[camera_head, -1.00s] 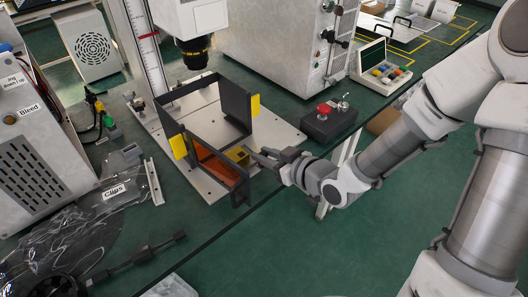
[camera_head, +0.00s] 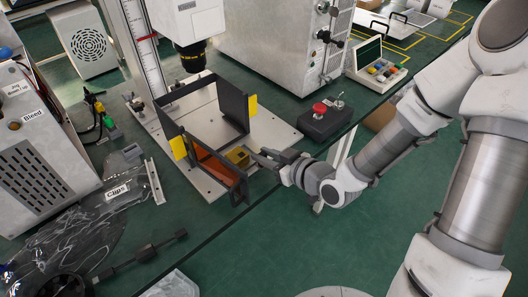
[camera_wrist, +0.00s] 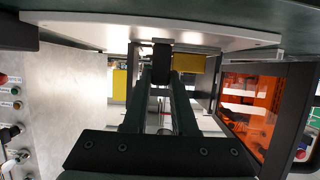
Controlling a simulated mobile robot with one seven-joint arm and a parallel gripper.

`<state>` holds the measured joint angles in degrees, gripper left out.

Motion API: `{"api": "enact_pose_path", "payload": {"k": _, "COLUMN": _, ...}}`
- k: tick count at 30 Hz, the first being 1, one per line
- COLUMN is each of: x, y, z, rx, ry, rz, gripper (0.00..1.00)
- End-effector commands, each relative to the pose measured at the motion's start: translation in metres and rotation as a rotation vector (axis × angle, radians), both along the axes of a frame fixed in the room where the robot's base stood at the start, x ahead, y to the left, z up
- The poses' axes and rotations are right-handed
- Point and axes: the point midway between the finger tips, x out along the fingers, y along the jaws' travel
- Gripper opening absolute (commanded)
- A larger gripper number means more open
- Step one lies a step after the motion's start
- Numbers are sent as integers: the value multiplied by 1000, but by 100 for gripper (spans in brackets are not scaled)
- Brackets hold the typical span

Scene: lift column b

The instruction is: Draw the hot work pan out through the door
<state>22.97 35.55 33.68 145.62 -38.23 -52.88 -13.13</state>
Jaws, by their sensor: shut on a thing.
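The hot work pan appears to be the small yellow piece (camera_head: 238,156) low inside a black-framed enclosure (camera_head: 233,104). It also shows in the wrist view (camera_wrist: 190,63), beside my fingertips. My gripper (camera_head: 264,158) reaches in low from the right, through the enclosure's open side. In the wrist view its fingers (camera_wrist: 162,70) are closed on a dark part beside the yellow piece, seemingly the pan's handle. The door cannot be told surely from the frames; an orange panel (camera_head: 213,164) stands at the enclosure's front left, also in the wrist view (camera_wrist: 247,103). The pan's far side is hidden.
The enclosure stands on a light base plate (camera_head: 275,137) below a black lens (camera_head: 192,55). A black box with a red button (camera_head: 319,108) sits right of the plate. A large metal cabinet (camera_head: 265,45) stands behind. Open floor lies at the lower right.

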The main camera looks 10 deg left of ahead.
Motion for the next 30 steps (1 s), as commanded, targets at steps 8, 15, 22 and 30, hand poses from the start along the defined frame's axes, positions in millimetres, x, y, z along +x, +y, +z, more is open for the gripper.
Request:
{"api": "enact_pose_path", "payload": {"k": 8, "x": -1, "y": -1, "z": 2, "rx": 4, "ry": -2, "rz": 0, "gripper": 0}}
{"api": "enact_pose_path", "payload": {"k": 15, "x": -2, "y": -3, "z": 3, "rx": 4, "ry": -2, "rz": 0, "gripper": 0}}
{"api": "enact_pose_path", "payload": {"k": 22, "x": -3, "y": -4, "z": 2, "rx": 3, "ry": -2, "rz": -1, "gripper": 0}}
{"api": "enact_pose_path", "payload": {"k": 30, "x": -5, "y": -6, "z": 2, "rx": 2, "ry": -1, "rz": -1, "gripper": 0}}
